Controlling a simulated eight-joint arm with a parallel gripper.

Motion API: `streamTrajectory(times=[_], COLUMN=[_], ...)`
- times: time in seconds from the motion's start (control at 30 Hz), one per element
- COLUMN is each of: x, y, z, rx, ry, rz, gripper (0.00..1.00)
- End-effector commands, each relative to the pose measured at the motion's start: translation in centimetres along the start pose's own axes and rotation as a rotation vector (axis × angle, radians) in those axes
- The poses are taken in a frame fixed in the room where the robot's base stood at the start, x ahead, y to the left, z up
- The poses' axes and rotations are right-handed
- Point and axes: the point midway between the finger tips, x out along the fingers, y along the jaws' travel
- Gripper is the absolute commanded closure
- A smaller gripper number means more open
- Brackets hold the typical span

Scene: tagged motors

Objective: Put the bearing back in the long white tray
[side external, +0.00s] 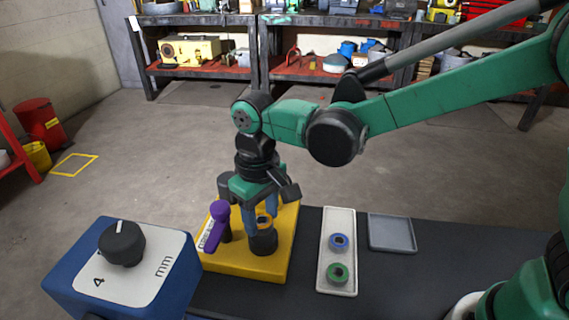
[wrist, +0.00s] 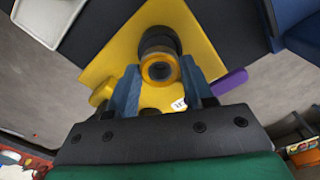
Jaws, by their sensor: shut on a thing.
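The bearing, a yellow-orange ring (side external: 264,220) with a dark centre, is at the top of a dark round post (side external: 264,243) on a yellow base plate. It also shows in the wrist view (wrist: 160,70). My gripper (side external: 263,208) points down over it, with its blue fingers on either side; in the wrist view my gripper (wrist: 160,85) is shut on the ring. I cannot tell whether the ring still touches the post. The long white tray (side external: 338,222) lies to the right, holding a blue ring (side external: 339,242) and a green ring (side external: 338,273).
The yellow base plate (side external: 282,230) carries a purple-handled lever (side external: 219,212) left of my gripper. A small grey tray (side external: 392,234) lies right of the white tray. A blue box with a black knob (side external: 121,244) stands at front left. The dark tabletop (side external: 430,275) is clear at right.

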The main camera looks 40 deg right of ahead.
Motion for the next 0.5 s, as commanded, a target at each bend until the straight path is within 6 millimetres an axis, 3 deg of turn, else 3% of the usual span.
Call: streamTrajectory(times=[0.5], x=[-0.69], y=[0.00], z=[-0.01], rx=[0.000], ry=[0.000], rz=[0.000], gripper=[0.99])
